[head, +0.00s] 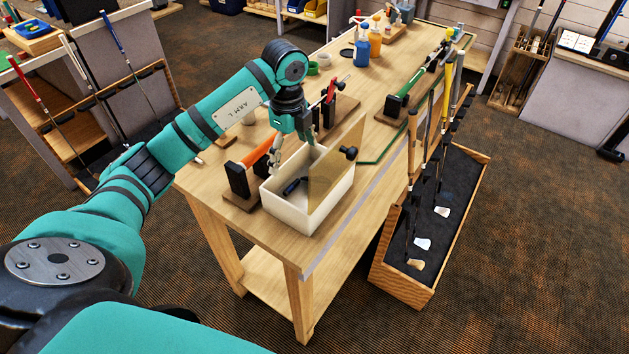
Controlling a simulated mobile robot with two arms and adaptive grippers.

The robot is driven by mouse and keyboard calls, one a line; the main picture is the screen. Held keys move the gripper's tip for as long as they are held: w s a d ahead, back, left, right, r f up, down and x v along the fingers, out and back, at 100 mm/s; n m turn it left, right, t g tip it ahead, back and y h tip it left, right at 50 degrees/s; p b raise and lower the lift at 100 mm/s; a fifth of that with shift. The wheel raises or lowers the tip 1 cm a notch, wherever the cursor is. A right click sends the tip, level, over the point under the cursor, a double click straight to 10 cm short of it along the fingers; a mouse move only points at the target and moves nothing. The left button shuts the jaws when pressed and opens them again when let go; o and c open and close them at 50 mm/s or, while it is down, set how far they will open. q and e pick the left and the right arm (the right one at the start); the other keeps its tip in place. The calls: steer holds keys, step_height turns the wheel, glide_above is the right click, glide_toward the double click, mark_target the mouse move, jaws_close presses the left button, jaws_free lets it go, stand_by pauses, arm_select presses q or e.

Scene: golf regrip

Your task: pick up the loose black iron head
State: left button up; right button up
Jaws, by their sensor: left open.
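The loose black iron head (292,187) lies on the floor of a white open-topped bin (289,215) near the front end of the workbench. A tan, see-through panel (336,168) with a black knob (348,153) stands tilted over the bin's right side and covers part of the inside. My left gripper (294,152) points down over the bin's back part, with its fingers spread and nothing between them. It is apart from the iron head, which is below it. My right gripper is not in view.
The wooden workbench (232,212) carries a clamp with an orange grip (262,148) just left of the bin and a green-gripped club (405,88) farther back. Bottles (375,40) stand at the far end. A wooden club rack (400,287) stands on the floor at the right.

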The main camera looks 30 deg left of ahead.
mark_target(294, 184)
arm_select(q)
step_height(294, 184, down, 4)
steer(key=shift+w+r, duration=0.15)
steer(key=shift+r, duration=0.1)
step_height(294, 184, down, 5)
steer(key=shift+p, duration=0.95)
steer(key=shift+f, duration=0.5)
steer(key=c, duration=1.6)
